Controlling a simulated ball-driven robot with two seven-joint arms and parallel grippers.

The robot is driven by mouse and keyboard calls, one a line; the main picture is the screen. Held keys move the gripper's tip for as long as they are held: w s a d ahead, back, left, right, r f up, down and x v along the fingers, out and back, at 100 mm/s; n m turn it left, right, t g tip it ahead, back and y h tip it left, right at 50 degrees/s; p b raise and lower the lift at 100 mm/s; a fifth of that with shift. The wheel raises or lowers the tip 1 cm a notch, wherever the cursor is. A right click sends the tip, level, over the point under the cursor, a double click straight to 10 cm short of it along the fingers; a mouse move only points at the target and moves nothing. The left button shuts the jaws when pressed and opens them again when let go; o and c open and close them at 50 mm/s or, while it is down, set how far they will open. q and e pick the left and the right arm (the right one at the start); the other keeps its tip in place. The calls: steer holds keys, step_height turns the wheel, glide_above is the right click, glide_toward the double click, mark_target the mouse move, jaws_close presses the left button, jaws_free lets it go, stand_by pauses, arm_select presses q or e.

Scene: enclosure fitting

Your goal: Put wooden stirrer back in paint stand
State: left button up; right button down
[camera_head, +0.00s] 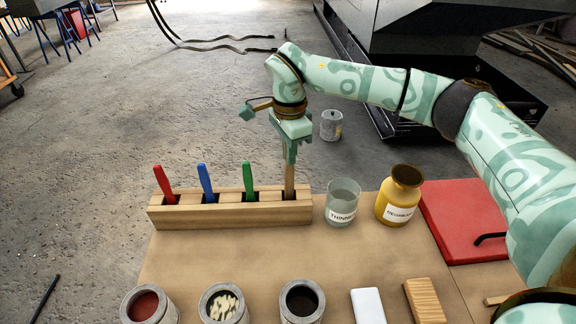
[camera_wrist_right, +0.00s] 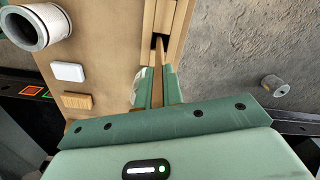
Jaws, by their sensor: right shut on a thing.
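My right gripper (camera_head: 290,155) is shut on the wooden stirrer (camera_head: 289,180), a flat brown stick held upright, pointing down. It is above the right end of the wooden paint stand (camera_head: 225,216). The stirrer's lower end is at the stand's rightmost slot and appears to be inside it; how deep I cannot tell. In the right wrist view, the stirrer (camera_wrist_right: 157,88) runs from between the fingers (camera_wrist_right: 155,88) to the dark slot of the stand (camera_wrist_right: 160,18). Red (camera_head: 164,183), blue (camera_head: 206,181) and green (camera_head: 248,180) handles stand in the other slots. My left gripper is not in view.
Right of the stand are a glass labelled THINNER (camera_head: 342,203) and a yellow bottle (camera_head: 398,200), close to the stirrer's side. A red case (camera_head: 460,215) lies farther right. Paint cans (camera_head: 149,306), a white block (camera_head: 368,306) and a wooden block (camera_head: 424,302) line the front.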

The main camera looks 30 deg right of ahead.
step_height(320, 180, down, 3)
steer(key=shift+r+b, duration=0.15)
steer(key=shift+b, duration=0.15)
steer(key=c, duration=1.5)
jaws_free()
steer(key=shift+c, duration=0.2)
step_height(320, 180, up, 12)
steer(key=p, duration=0.4)
